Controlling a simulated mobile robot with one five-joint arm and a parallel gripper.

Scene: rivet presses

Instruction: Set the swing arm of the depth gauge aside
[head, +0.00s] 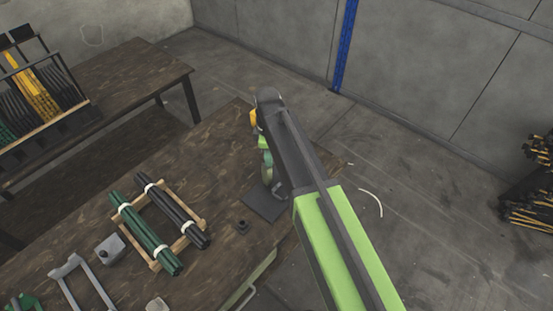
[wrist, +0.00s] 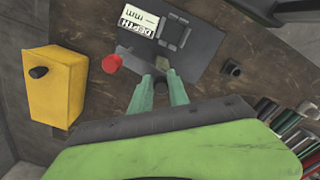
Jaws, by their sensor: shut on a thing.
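The depth gauge (wrist: 206,48) is a dark plate with a white "DEPTH mm" label and a raised grey block, near the top of the wrist view. In the head view its dark plate (head: 262,208) lies at the table edge, partly behind my arm. My gripper (wrist: 160,86) has its teal fingers over the plate's near edge. They are shut on a small dark part, seemingly the swing arm (wrist: 161,88), mostly hidden between them. In the head view my gripper (head: 267,172) is just above the plate, partly covered by my dark arm link.
A yellow box (wrist: 56,86) and a red knob (wrist: 111,63) are left of my fingers. A small black cylinder (head: 242,227) stands beside the plate. A wooden rack (head: 154,264) holds green and black rod bundles. A grey block (head: 110,249) sits farther left. Bare tabletop (head: 205,150) lies behind.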

